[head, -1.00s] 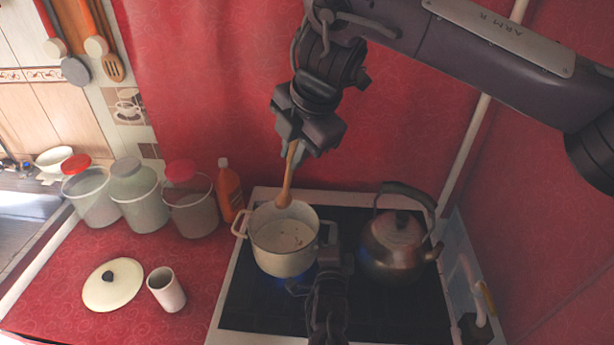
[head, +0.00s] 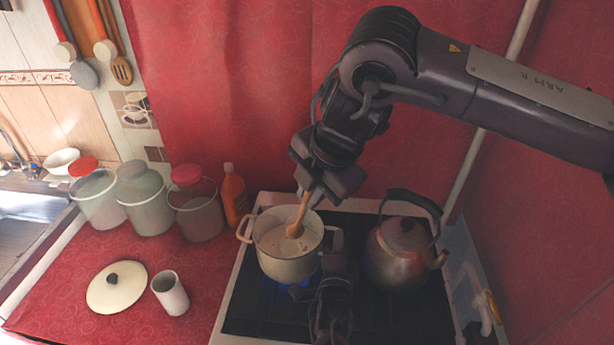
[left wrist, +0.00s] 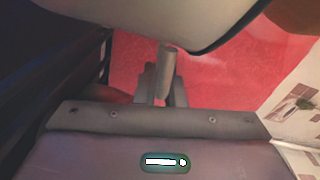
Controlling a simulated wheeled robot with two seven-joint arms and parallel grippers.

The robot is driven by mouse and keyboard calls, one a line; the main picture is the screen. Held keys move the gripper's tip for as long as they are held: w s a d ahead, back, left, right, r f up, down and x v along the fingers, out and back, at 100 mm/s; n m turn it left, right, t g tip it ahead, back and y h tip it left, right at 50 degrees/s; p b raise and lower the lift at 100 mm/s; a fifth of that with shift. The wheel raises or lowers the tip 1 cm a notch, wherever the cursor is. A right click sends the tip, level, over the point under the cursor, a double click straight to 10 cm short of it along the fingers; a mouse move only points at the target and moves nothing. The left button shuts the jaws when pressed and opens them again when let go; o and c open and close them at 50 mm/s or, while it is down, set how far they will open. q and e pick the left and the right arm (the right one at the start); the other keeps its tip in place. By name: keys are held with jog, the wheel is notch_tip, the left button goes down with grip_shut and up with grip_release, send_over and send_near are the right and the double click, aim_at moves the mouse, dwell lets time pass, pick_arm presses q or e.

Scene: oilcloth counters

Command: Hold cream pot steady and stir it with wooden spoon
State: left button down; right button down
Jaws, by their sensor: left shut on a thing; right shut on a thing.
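The cream pot (head: 287,268) stands on the stove's left burner, with a blue flame under it and pale liquid inside. The wooden spoon (head: 301,213) slants down into the pot, its bowl at the liquid's surface. My right gripper (head: 312,197) is shut on the spoon's handle above the pot's back rim. My left gripper (head: 335,255) is at the pot's right side, shut on its right handle, which the gripper mostly hides. In the left wrist view, the pot's underside (left wrist: 150,20) fills the top and my left fingers (left wrist: 165,85) are at its handle.
A metal kettle (head: 397,255) stands on the stove right of the pot, close to my left gripper. A lid (head: 105,292) and a cup (head: 170,293) are on the red counter at left. Several jars (head: 145,205) and an orange bottle (head: 234,195) stand behind.

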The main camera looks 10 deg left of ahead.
aim_at(297, 229)
jog(key=shift+w+d+x, duration=0.2)
jog(key=shift+x, duration=1.85)
jog(key=shift+w+d+x, duration=0.15)
jog(key=shift+d+x, duration=0.05)
jog(key=shift+x, duration=1.8)
jog(key=shift+w+d+x, duration=0.15)
jog(key=shift+w+x, duration=0.05)
jog(key=shift+x, duration=1.85)
jog(key=shift+d, duration=0.1)
